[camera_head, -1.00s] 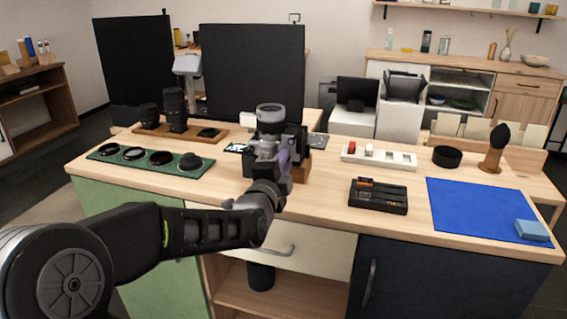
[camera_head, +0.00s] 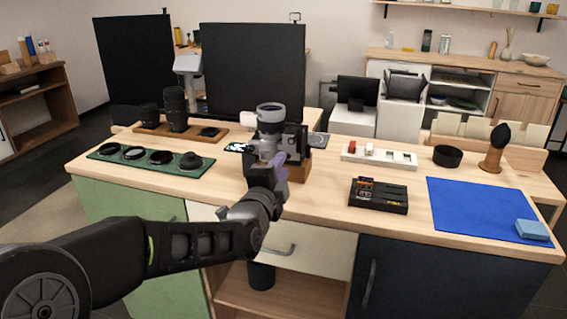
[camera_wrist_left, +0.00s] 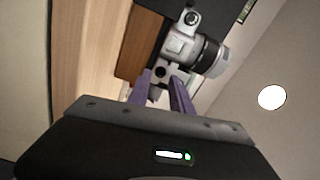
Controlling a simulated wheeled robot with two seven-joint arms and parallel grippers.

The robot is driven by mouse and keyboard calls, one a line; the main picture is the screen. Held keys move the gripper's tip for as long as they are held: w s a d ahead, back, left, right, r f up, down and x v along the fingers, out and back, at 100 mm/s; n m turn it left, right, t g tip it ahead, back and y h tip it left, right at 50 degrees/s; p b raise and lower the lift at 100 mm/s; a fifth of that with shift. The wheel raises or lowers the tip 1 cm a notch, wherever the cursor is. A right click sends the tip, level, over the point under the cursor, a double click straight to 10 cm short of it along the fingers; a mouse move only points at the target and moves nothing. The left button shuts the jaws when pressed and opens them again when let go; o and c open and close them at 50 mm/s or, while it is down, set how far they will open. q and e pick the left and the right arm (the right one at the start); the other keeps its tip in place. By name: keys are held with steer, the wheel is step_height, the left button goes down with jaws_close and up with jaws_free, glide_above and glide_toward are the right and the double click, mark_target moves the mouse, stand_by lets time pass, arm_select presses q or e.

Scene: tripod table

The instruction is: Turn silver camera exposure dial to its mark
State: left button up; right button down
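The silver camera (camera_head: 267,145) sits at the middle of the wooden table, with a lens-like cylinder pointing up. In the left wrist view the silver camera (camera_wrist_left: 183,42) shows from close by, turned sideways, with a dark-centred round part (camera_wrist_left: 191,17) on it. I cannot tell which part is the exposure dial, and its mark is too small to see. My left gripper (camera_head: 275,166) is just on the near side of the camera. In the wrist view the gripper's purple fingers (camera_wrist_left: 162,84) are apart, with nothing visibly held between them. My right gripper is out of view.
A wooden block (camera_head: 299,168) stands by the camera. A green tray (camera_head: 112,163) of round filters and dark lenses (camera_head: 175,107) are left. A black case (camera_head: 378,197), white tray (camera_head: 382,163) and blue mat (camera_head: 478,210) are right.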

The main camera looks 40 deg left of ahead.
arm_select(q)
steer(key=v, duration=0.5)
steer(key=shift+f, duration=0.1)
stand_by(0.4)
